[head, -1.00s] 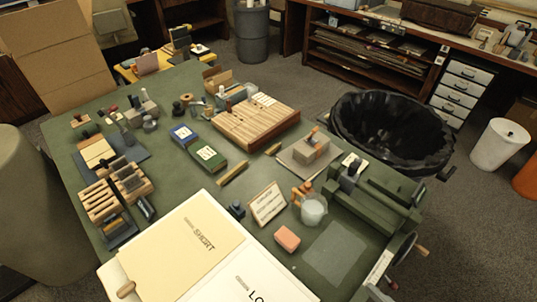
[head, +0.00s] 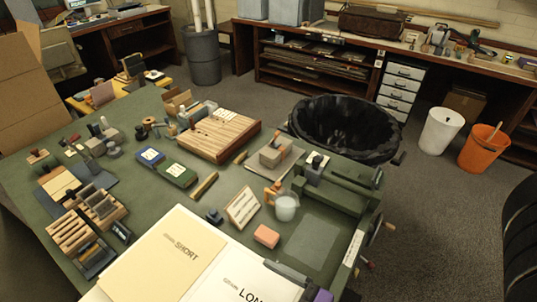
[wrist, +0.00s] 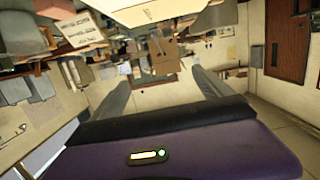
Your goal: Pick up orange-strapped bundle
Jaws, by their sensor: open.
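A small grey block-like bundle (head: 275,152) with an orange piece on it, which may be the orange-strapped bundle, rests on a flat grey board (head: 258,168) at the right part of the green table. The strap is too small to make out clearly. In the wrist view my gripper (wrist: 161,78) is open, its two grey fingers wide apart with nothing between them. In the head view only a purple and dark part of it shows at the bottom edge, well nearer than the bundle. I cannot make out the bundle in the wrist view.
The green press (head: 340,185) stands right of the board, with a black-lined bin (head: 345,128) behind. A slatted wooden box (head: 220,132) is to the left.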

